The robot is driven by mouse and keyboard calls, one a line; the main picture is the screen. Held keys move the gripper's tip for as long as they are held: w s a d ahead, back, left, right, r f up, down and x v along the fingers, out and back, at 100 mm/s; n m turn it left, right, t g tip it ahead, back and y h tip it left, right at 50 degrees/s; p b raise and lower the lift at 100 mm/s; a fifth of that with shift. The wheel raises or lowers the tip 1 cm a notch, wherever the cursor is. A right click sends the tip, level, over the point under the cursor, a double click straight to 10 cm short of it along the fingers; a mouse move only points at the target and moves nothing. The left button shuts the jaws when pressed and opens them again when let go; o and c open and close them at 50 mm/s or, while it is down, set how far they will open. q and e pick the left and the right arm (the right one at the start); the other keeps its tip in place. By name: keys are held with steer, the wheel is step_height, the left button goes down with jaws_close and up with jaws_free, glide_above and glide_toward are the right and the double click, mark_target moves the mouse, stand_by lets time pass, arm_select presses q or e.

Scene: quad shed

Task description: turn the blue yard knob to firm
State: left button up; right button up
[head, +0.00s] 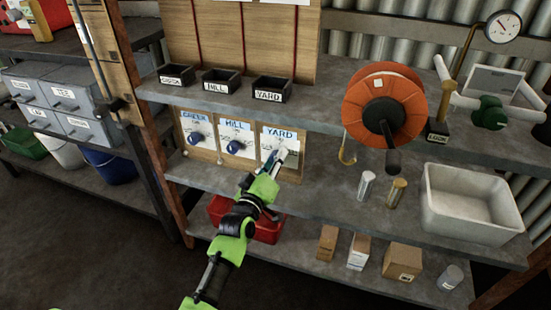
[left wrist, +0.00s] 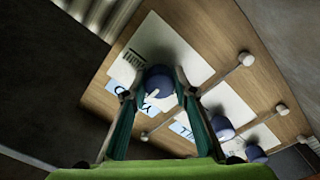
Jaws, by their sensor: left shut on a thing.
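The yard panel (head: 291,138) is a white card labelled YARD on a wooden board at the back of the shelf. My left gripper (head: 281,156) reaches up to it and hides its knob in the head view. In the left wrist view, the blue yard knob (left wrist: 159,81) sits between the two fingertips of my left gripper (left wrist: 159,92), which is shut on it. A white pointer mark shows on the knob's face. The setting words around the knob are hidden or too small to read. My right gripper is not in view.
Small labelled bins (head: 271,89) stand on the shelf above. An orange reel (head: 385,105) hangs to the right, near a white tub (head: 471,205). A red bin (head: 262,229) is below.

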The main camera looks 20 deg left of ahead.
arm_select(q)
steer(key=o, duration=1.1)
steer(key=s, duration=1.2)
steer(key=shift+a+f, duration=0.1)
steer(key=shift+a, duration=0.25)
